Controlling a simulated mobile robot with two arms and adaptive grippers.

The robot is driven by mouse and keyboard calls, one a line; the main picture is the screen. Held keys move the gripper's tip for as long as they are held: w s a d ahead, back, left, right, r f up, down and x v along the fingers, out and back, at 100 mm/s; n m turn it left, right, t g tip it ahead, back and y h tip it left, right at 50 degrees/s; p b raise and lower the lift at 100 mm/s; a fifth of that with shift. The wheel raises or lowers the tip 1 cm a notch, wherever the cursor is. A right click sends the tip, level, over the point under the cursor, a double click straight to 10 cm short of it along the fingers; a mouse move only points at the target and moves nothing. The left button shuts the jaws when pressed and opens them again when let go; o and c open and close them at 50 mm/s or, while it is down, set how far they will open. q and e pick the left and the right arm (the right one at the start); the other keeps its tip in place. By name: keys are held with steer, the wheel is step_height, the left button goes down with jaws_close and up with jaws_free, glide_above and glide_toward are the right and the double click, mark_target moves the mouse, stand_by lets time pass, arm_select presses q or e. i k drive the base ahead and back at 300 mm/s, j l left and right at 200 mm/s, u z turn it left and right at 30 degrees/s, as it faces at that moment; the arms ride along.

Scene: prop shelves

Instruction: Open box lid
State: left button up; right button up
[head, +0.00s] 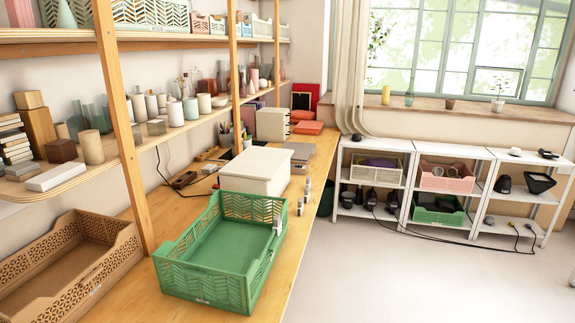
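A cream-white box (255,172) stands on the wooden worktop, just behind the green crate. Its flat top looks closed, and its inside is hidden. The green crate hides part of the front of the box. Neither my left nor my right gripper shows in the head view.
An empty green crate (205,291) sits in front of the box, with a brown crate (75,285) at left. Small grey items (300,207) line the right edge of the wooden worktop (277,285). A wooden post (120,125) and loaded shelves rise at left. The floor at right is clear.

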mark_target(264, 164)
steer(key=i+l, duration=0.6)
steer(key=l, duration=0.2)
steer(key=i+l+u, duration=0.1)
steer(key=i+l, duration=0.45)
steer(key=l, duration=0.3)
